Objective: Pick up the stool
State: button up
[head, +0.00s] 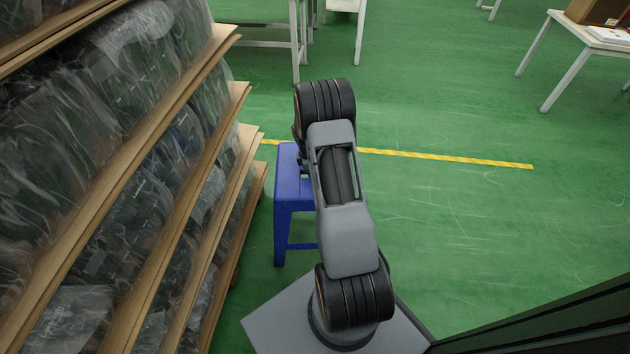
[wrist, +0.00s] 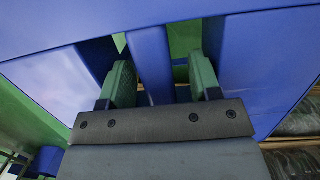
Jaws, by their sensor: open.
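The blue stool (head: 292,190) stands on the green floor in the head view, right beside the shelving and partly hidden behind my arm. In the wrist view the stool (wrist: 55,85) fills most of the picture, with its blue panels close up. My gripper (wrist: 165,80) shows there with its two green fingers apart. A narrow blue part of the stool stands between the fingers, with a gap visible at the right finger. Whether the left finger touches it I cannot tell. In the head view my gripper is hidden behind my arm.
Wooden shelves (head: 185,120) with plastic-wrapped goods stand close on the left. A yellow floor line (head: 440,156) runs behind the stool. White tables (head: 590,37) stand farther back. The green floor to the right is clear.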

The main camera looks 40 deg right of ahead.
jog(key=shift+f, duration=0.2)
grip_shut()
dwell(0.4)
